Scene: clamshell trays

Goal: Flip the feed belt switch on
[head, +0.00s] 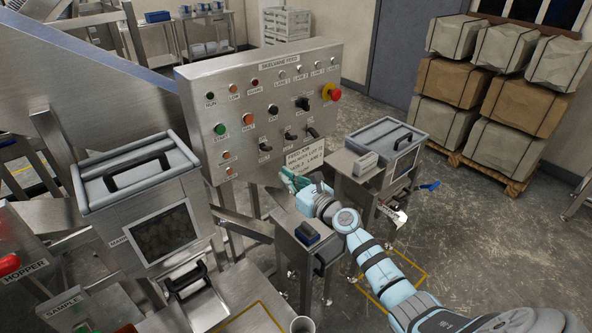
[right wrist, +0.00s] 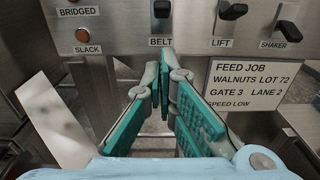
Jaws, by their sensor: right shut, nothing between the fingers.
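The steel control panel (head: 243,90) stands at the middle of the head view with lamps, buttons and black switches. The feed belt switch (head: 264,146) is the leftmost black lever in the lower row. It also shows at the top edge of the right wrist view (right wrist: 161,9), above its BELT label. I cannot tell its setting. My right gripper (head: 286,175), with teal finger pads, is shut and empty, just below and in front of the panel's lower edge. In the right wrist view its fingertips (right wrist: 166,66) lie under the BELT label, apart from the switch. My left gripper is not in view.
The lift switch (right wrist: 221,11) and shaker switch (right wrist: 288,31) sit right of the belt switch. A feed job card (right wrist: 247,84) hangs low on the panel. A red emergency stop (head: 335,94) is at the panel's right. Lidded steel bins (head: 140,175) flank the panel.

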